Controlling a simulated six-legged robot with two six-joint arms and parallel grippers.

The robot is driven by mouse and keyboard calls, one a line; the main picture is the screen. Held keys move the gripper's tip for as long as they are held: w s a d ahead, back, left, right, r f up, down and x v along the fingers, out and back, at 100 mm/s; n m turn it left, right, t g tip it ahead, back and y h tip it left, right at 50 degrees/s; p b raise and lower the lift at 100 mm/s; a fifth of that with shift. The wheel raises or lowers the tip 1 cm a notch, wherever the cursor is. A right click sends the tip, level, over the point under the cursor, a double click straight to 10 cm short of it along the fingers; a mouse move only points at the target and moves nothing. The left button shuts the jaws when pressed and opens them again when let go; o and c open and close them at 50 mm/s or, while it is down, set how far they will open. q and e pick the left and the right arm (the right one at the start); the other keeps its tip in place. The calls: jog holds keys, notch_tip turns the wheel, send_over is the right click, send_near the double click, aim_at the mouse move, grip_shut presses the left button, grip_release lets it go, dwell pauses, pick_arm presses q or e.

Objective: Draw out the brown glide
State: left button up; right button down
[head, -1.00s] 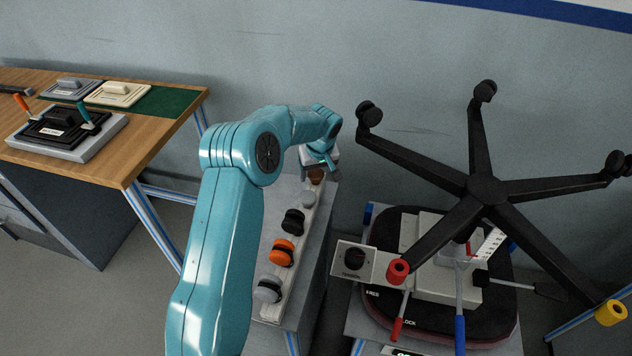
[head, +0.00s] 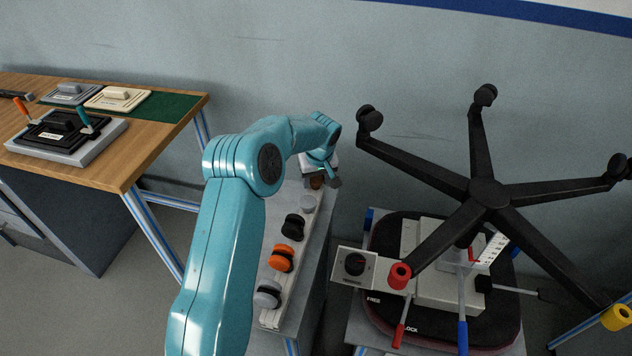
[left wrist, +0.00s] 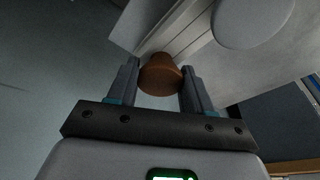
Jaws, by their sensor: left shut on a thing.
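The brown glide (head: 316,182) is at the far end of a row on a narrow grey rack, partly hidden by my left gripper (head: 322,178). The left wrist view shows the brown glide (left wrist: 160,76) between the two fingers of my left gripper (left wrist: 160,85), which is shut on it. The glide's wide rounded end faces the camera, and its narrower part points toward the pale rail. I cannot tell whether it is still seated in the rail. My right gripper is not in view.
A light grey round piece (head: 309,203), a black caster (head: 293,227), an orange caster (head: 281,258) and a grey caster (head: 268,293) line the rack (head: 313,255). An upturned black five-arm chair base (head: 489,193) stands at right. A wooden bench (head: 150,155) is at left.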

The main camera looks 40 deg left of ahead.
pick_arm(q)
jog(key=shift+w+a+p+v, duration=0.1)
jog(key=shift+a+p+v, duration=0.2)
jog(key=shift+v, duration=0.55)
jog(key=shift+w+a+p+v, duration=0.1)
jog(key=shift+p+v, duration=0.3)
jog(key=shift+v, duration=0.45)
jog(key=shift+d+r, duration=0.1)
jog(key=shift+r, duration=0.1)
jog(key=shift+w+a+p+v, duration=0.15)
jog(key=shift+p+v, duration=0.2)
jog(key=shift+v, duration=0.3)
jog(key=shift+a+p+v, duration=0.1)
jog(key=shift+p+v, duration=0.25)
jog(key=shift+v, duration=0.25)
jog(key=shift+w+a+p+v, duration=0.15)
jog(key=shift+p+v, duration=0.2)
jog(key=shift+v, duration=0.3)
